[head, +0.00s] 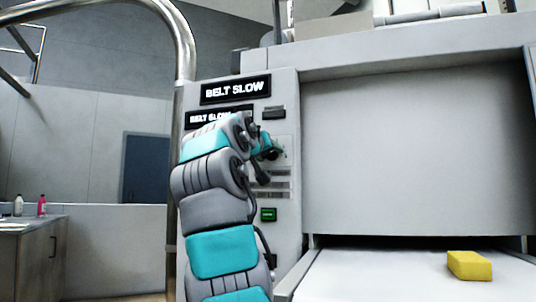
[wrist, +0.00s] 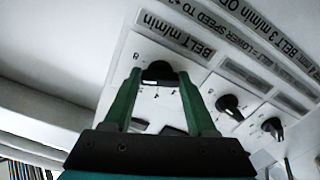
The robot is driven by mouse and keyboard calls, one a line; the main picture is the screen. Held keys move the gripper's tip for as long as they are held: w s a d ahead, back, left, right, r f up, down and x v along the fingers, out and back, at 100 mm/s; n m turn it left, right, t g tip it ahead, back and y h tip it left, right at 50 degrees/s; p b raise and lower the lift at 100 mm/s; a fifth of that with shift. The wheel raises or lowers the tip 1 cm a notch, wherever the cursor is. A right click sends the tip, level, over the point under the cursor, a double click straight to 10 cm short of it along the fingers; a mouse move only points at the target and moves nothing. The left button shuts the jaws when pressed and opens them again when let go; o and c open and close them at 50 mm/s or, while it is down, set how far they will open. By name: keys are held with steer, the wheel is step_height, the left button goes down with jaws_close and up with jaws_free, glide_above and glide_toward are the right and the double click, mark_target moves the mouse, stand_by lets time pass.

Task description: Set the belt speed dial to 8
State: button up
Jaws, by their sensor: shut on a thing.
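The belt speed dial is a black knob (wrist: 158,72) on a white plate (wrist: 205,65) labelled "BELT m/min" in the wrist view. My gripper (wrist: 160,82) has its two green fingers on either side of this knob, shut on it. The knob's pointer is not clear, and the small scale marks around it are partly covered by the fingers, so I cannot read its setting. In the head view my gripper (head: 268,152) is at the front of the grey control panel (head: 287,90), and my arm hides the dial. The upper display (head: 235,89) reads "BELT SLOW".
Two more black knobs, one nearer (wrist: 230,104) and one farther (wrist: 272,126), sit beside the dial. A lit green button (head: 268,214) is lower on the panel. A curved metal rail (head: 186,45) stands left of it. A yellow block (head: 469,265) lies on the white belt (head: 400,278).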

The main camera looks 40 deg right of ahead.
steer(key=shift+m, duration=0.5)
steer(key=shift+w+m, duration=0.15)
steer(key=shift+m, duration=0.45)
steer(key=shift+m+p, duration=0.6)
steer(key=shift+m, duration=1.4)
steer(key=o, duration=1.4)
steer(key=shift+c, duration=0.2)
steer(key=shift+a, duration=0.1)
